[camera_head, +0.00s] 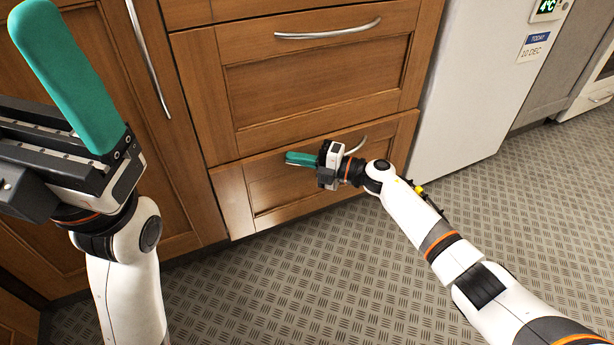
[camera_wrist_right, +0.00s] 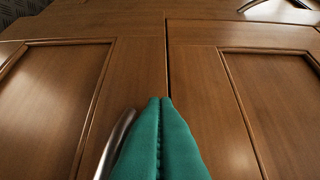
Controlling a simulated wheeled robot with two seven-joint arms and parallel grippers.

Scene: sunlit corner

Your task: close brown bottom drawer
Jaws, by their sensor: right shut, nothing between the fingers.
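The brown bottom drawer (camera_head: 285,187) is low in the wooden cabinet in the head view. Its front looks nearly flush; I cannot tell whether a small opening remains. My right gripper (camera_head: 301,159) lies across its upper front, green fingers pointing left and closed together with nothing between them. The drawer's curved metal handle (camera_head: 358,146) is partly hidden behind it. In the right wrist view, the drawer front (camera_wrist_right: 52,90) is left of a narrow dark seam, and the handle (camera_wrist_right: 116,142) is beside the shut fingers (camera_wrist_right: 160,140). My left gripper (camera_head: 72,75) is raised at the left, one green finger showing.
A larger drawer (camera_head: 315,80) with a metal handle is above the bottom one. A cabinet door (camera_head: 150,140) is to the left. A white appliance (camera_head: 475,90) stands to the right. The patterned floor (camera_head: 300,290) in front is clear apart from my arms.

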